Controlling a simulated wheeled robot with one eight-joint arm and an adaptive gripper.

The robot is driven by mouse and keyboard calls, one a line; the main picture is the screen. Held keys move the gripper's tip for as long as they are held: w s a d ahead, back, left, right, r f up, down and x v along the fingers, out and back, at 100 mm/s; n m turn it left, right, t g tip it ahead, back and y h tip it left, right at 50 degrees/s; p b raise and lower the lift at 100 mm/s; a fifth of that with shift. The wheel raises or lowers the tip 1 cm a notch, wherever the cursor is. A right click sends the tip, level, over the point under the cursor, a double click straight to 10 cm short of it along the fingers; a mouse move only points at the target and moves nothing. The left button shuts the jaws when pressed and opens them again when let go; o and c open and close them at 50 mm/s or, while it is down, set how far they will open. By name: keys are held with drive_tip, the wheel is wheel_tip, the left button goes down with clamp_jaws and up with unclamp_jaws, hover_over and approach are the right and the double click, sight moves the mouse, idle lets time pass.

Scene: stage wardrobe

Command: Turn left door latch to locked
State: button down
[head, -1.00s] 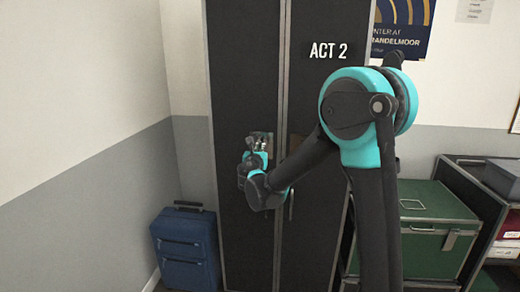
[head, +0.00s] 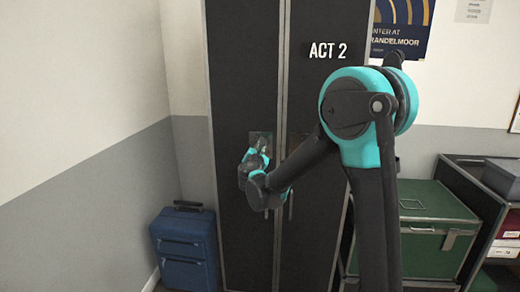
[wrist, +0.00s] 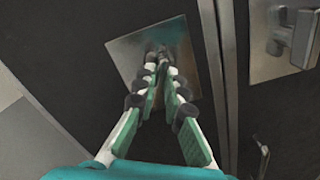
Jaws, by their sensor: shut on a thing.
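The left door (head: 240,80) of the black wardrobe carries a metal latch plate (head: 266,136), which shows larger in the wrist view (wrist: 128,52). The left door latch (wrist: 158,50) is a small dark piece at the middle of that plate, mostly hidden by my fingertips. My gripper (wrist: 161,66) has its green and white fingers drawn together at the tips, shut on the latch. In the head view my gripper (head: 261,147) is at the plate, partly covered by my wrist. The latch's angle cannot be told.
The right door (head: 312,90), marked ACT 2, has its own latch (wrist: 297,33) close to the right of my fingers. A blue suitcase (head: 186,248) stands at the wardrobe's left. A green trunk (head: 430,215) stands at the right.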

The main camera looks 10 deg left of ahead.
drive_tip(key=m, duration=1.1)
drive_tip(key=shift+d+f, duration=0.15)
drive_tip(key=shift+f, duration=0.1)
drive_tip(key=shift+m, duration=0.5)
drive_tip(key=c, duration=1.6)
unclamp_jaws()
drive_tip(key=shift+w, duration=0.1)
drive_tip(key=s, duration=1.2)
drive_tip(key=shift+a, duration=0.2)
